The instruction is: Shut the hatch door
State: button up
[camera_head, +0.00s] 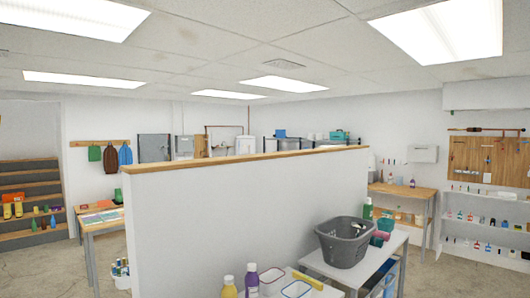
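No hatch door can be made out for certain. A small grey vent-like panel (284,64) lies in the white ceiling and looks flush with it. A grey flat panel (154,147) stands against the back wall beyond the partition; I cannot tell if it is a door. A white box (422,154) hangs on the right wall with its front looking closed. My gripper and arm are not in view.
A white half-height partition (240,210) with a wooden top crosses the middle. In front of it, a table holds a grey basket (343,242) and bottles. A wooden workbench (402,190) and white shelves (486,225) stand right. Floor (425,275) is open at lower right.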

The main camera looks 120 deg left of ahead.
aim_at(150, 151)
jog(key=u, duration=4.85)
jog(key=i+j+u, duration=0.35)
jog(key=i, duration=0.45)
jog(key=i+u, duration=0.35)
jog(key=i, duration=5.8)
